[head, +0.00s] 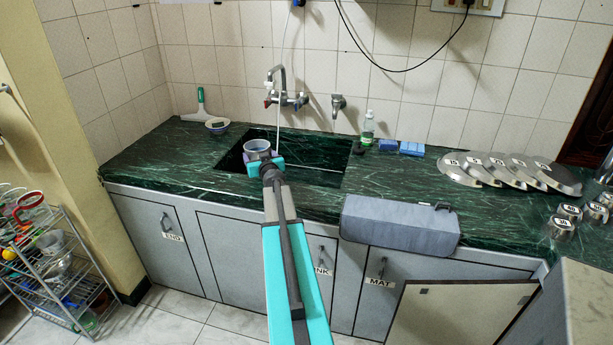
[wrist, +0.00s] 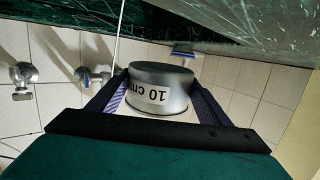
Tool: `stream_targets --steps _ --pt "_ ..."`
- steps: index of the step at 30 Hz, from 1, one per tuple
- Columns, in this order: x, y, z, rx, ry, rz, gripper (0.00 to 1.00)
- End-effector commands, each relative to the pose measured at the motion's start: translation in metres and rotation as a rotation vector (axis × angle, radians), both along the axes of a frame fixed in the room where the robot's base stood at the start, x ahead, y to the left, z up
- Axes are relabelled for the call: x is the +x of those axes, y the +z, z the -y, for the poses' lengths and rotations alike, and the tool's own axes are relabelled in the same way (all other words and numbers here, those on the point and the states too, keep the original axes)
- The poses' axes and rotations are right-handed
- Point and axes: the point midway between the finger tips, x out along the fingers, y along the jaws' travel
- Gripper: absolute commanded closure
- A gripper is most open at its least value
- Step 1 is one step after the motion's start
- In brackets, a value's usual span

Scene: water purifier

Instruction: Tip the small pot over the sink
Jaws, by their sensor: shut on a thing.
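The small pot (head: 257,146) is a silver metal pot held by my gripper (head: 264,161). It is over the left part of the sink (head: 318,166), a dark green basin in the marble counter. Its open rim faces up in the head view, and it looks about upright. In the wrist view the pot (wrist: 160,88) sits between the two jaws, with its "10 cm" label upside down, as is the whole room in that view. The pot's inside is too small to make out.
Wall taps (head: 284,92) and a thin white hose (head: 279,125) are behind the sink. A grey padded roll (head: 400,227) lies on the front edge, with lids (head: 510,170) farther right.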

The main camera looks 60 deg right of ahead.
Motion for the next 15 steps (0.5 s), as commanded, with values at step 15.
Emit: stream_targets --steps 15 --pt "-0.082 0.004 0.102 -0.013 -0.182 0.014 0.59"
